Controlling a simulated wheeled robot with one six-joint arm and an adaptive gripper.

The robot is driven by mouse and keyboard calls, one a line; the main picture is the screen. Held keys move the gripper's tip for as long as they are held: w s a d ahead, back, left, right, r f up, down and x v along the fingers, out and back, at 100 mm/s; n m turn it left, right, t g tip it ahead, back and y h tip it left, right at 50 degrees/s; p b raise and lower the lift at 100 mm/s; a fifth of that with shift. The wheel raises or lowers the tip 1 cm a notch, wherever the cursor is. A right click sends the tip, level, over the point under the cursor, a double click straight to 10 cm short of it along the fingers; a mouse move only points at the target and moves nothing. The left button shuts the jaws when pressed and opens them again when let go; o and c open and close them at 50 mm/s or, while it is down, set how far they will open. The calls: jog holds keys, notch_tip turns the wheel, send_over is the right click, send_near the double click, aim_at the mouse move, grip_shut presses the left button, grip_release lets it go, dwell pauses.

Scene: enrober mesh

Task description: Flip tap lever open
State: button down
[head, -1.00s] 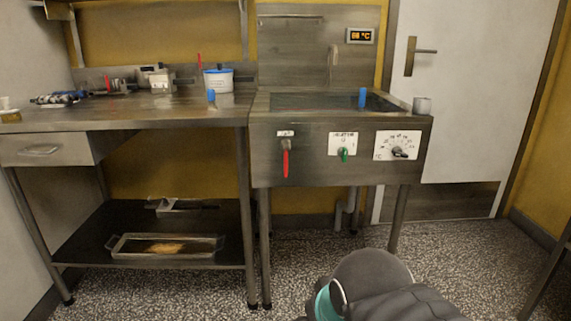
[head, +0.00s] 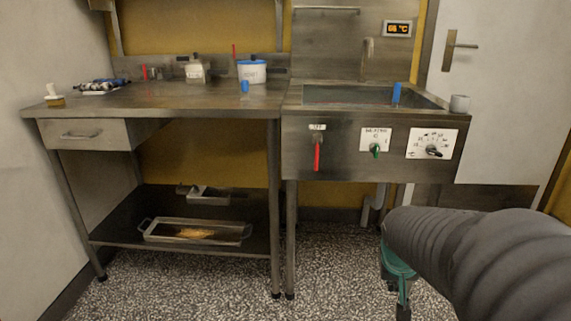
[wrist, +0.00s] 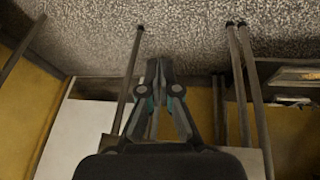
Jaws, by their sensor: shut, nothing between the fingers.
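The tap lever (head: 317,155) is red and hangs straight down on the front panel of the steel sink unit (head: 345,165), under a small white label. My gripper (wrist: 158,68) is shut and empty in the wrist view, its fingers pointing toward the floor. In the head view my dark arm comes in from the lower right, and part of the gripper (head: 403,303) shows at the bottom edge. It is lower than the lever, to its right, and apart from it. The lever is not recognisable in the wrist view.
Right of the lever are a green knob (head: 375,150) and a dial (head: 434,151). A steel worktable (head: 200,105) with a drawer stands at left, with a tray (head: 150,232) on its lower shelf. Speckled floor in front is clear.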

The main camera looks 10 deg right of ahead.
jog(key=w+d+m+t, duration=0.6)
jog(key=w+d, duration=0.7)
jog(key=w, duration=0.6)
jog(key=w+a+r+m+t+y, duration=0.2)
jog(key=a+r+t+y, duration=0.1)
jog(key=a+r+y, duration=0.1)
jog(key=w+a+r+m+t+y, duration=0.2)
jog(key=w+a+r+t+y, duration=0.1)
jog(key=a+r, duration=0.4)
jog(key=shift+w+t+y, duration=0.3)
jog(key=shift+t+y, duration=0.4)
jog(key=shift+y, duration=0.4)
